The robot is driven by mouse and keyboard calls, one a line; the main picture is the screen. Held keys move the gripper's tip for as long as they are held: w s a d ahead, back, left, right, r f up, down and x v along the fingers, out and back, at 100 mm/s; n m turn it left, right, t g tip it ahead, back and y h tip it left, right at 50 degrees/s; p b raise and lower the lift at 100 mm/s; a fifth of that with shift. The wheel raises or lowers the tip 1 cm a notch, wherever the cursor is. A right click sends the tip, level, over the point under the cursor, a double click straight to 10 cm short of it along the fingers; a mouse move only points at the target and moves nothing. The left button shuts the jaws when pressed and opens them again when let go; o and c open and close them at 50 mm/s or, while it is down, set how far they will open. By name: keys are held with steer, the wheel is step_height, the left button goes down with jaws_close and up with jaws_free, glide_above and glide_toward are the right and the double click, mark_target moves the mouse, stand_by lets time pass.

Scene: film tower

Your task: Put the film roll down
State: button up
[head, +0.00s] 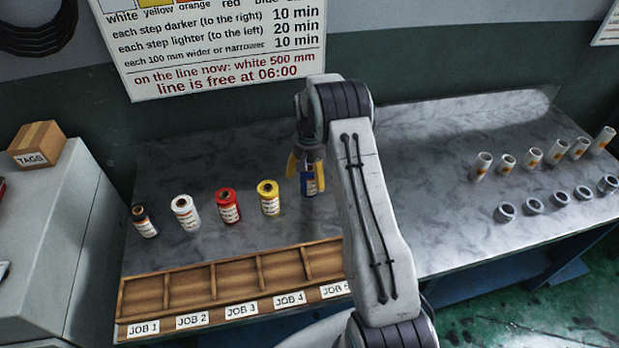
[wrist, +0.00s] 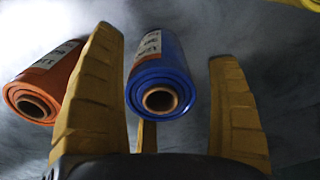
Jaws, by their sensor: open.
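A blue film roll (head: 309,189) with a white label stands on the grey table, behind the job tray. My gripper (head: 305,172) is above and around it, pointing down, with yellow fingers spread. In the wrist view the blue roll (wrist: 160,88) lies between the open fingers, closer to the left finger, with a clear gap to the right one. An orange roll (wrist: 38,90) is just outside the left finger; my arm seems to hide it in the head view.
Black (head: 145,221), white (head: 186,213), red (head: 228,206) and yellow (head: 269,198) rolls stand in a row to the left. A wooden tray (head: 213,283) with job compartments lies in front, its right end behind my arm. White tubes (head: 532,158) and grey rings (head: 532,206) stand at right.

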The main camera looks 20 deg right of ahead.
steer(key=shift+f, duration=0.45)
steer(key=c, duration=1.3)
